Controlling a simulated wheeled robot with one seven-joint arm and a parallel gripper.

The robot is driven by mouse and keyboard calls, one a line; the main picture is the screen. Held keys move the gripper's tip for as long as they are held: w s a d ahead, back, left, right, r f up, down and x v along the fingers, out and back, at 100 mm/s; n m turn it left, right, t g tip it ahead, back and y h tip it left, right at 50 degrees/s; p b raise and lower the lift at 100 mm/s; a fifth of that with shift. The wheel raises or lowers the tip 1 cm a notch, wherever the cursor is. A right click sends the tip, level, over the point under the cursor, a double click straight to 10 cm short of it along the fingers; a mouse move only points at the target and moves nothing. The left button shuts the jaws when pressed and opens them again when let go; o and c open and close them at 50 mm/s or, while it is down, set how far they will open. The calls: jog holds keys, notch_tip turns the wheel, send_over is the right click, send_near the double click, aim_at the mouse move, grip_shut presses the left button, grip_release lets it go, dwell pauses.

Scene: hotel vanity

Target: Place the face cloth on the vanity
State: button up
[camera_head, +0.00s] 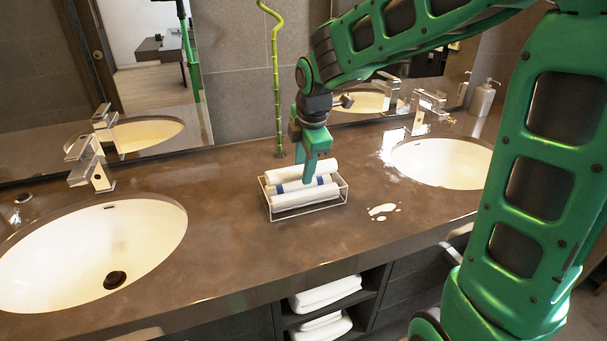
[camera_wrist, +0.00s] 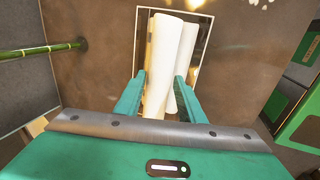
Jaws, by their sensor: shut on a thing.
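White rolled face cloths lie in a wire basket (camera_head: 345,190) on the brown vanity top (camera_head: 235,215), between the two sinks; one has a blue band. My gripper (camera_head: 311,172) points down into the basket from above. In the wrist view its two green fingers (camera_wrist: 158,100) are shut on one white rolled cloth (camera_wrist: 162,60). Another white roll (camera_wrist: 184,95) lies partly hidden beside the right finger. I cannot tell whether the held cloth is clear of the other rolls. The fingertips are partly hidden in the head view.
A left sink (camera_head: 60,255) and a right sink (camera_head: 440,163) flank the basket. A white puddle-like patch (camera_head: 383,210) lies right of the basket. A green bamboo stalk (camera_head: 277,90) stands behind it. A soap dispenser (camera_head: 483,98) stands at the back right. Bare counter lies left of the basket.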

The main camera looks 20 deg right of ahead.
notch_tip(320, 180, down, 2)
jog(key=shift+f, duration=0.2)
jog(key=shift+f, duration=0.25)
